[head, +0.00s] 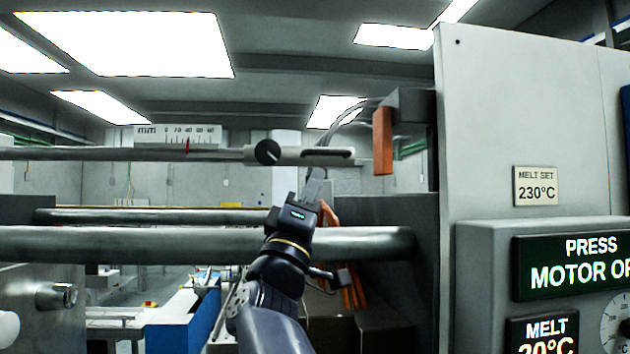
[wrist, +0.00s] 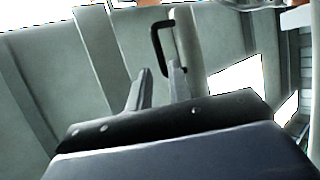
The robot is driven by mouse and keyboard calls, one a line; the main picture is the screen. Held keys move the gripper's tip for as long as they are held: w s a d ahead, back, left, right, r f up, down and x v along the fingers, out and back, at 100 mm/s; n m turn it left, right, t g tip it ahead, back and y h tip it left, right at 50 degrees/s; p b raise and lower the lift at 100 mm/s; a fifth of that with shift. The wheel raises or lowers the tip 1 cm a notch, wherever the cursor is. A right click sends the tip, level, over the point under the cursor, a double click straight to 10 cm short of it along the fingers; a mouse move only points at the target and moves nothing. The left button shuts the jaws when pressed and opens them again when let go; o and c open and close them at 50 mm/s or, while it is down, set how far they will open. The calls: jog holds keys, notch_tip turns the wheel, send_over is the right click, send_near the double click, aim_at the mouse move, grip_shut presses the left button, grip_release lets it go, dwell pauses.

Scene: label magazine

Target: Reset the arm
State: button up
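My arm reaches up from the bottom middle of the head view. My gripper (head: 314,180) points upward, just below a grey rod (head: 200,154) with a black knob (head: 267,152) and a dark slotted end in the picture. In the wrist view the two fingers (wrist: 160,72) stand a little apart with nothing between them. A black handle-like loop (wrist: 156,45) shows just beyond the fingertips beside a pale bar. I cannot tell whether the fingers touch it.
Thick metal bars (head: 160,243) cross behind my arm. A large grey machine cabinet (head: 490,110) with displays fills the right side. A millimetre scale (head: 177,136) is at upper left.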

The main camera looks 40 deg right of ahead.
aim_at(322, 159)
jog(key=shift+v, duration=1.1)
jog(key=shift+r+g, duration=0.1)
jog(key=shift+g, duration=0.2)
jog(key=p+x, duration=0.1)
jog(key=x, duration=0.2)
jog(key=p+x, duration=0.1)
jog(key=x, duration=0.3)
jog(key=p+x, duration=0.1)
jog(key=x, duration=0.2)
jog(key=shift+w+r, duration=0.15)
jog(key=shift+w, duration=0.2)
jog(key=shift+s+a+f, duration=0.25)
jog(key=shift+a+f, duration=0.2)
jog(key=shift+a, duration=0.2)
